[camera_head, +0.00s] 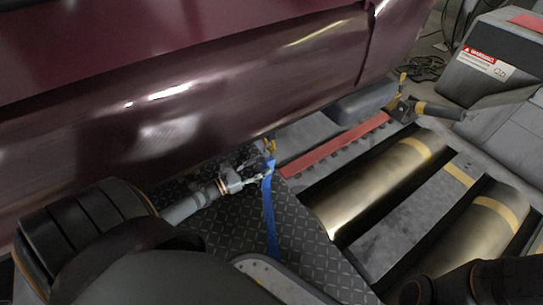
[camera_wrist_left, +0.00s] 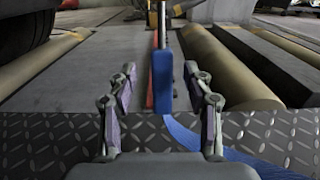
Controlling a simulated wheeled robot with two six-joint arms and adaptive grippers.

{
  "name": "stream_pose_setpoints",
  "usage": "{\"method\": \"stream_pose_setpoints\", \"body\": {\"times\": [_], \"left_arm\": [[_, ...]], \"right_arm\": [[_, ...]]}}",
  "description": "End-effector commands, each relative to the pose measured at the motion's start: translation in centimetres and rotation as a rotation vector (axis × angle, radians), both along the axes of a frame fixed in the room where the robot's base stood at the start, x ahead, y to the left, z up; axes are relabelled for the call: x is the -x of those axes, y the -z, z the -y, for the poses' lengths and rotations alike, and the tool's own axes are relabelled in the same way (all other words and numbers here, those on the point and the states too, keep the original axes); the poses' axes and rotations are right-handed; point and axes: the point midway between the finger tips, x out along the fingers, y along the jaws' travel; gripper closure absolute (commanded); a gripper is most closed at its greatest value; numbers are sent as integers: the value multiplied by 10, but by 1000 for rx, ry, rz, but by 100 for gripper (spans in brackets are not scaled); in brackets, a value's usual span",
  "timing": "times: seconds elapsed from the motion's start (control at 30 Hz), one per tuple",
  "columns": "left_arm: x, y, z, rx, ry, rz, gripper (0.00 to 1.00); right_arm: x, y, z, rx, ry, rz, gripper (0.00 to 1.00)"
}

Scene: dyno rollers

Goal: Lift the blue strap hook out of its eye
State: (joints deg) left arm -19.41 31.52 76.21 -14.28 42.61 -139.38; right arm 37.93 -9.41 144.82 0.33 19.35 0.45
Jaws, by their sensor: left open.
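The blue strap (camera_head: 270,215) hangs beside the car and runs down to the dark tread plate. Its upper end shows small yellowish metal (camera_head: 270,145), probably the hook; the eye cannot be made out. In the left wrist view the blue upper end (camera_wrist_left: 162,85) stands upright between my fingers, with a thin metal rod above it, and the strap (camera_wrist_left: 225,152) trails off to the lower right. My left gripper (camera_head: 259,174) is open around the blue end, a finger on each side with gaps; it also shows in the left wrist view (camera_wrist_left: 161,78). My right gripper is out of view.
The dark red car body (camera_head: 190,95) overhangs the left arm closely. Metal rollers (camera_head: 380,185) lie to the right, with a red strip (camera_head: 335,146) behind. A grey machine housing with a warning label (camera_head: 485,62) stands at the upper right.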

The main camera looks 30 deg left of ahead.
Motion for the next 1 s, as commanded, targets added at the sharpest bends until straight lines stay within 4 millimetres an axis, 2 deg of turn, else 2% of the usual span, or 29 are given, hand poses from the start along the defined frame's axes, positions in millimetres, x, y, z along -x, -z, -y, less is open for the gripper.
{"method": "stream_pose_setpoints", "body": {"times": [0.17,0.37,0.57,0.8,1.0], "left_arm": [[-3,0,1,0,0,1,49],[-23,15,13,2,1,4,49],[-47,11,23,0,0,2,49],[-49,8,24,1,-1,0,49],[-49,8,24,1,-1,0,75]], "right_arm": [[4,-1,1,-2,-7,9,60],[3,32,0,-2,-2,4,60],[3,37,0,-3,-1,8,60],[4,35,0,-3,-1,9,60],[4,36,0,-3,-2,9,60]]}}
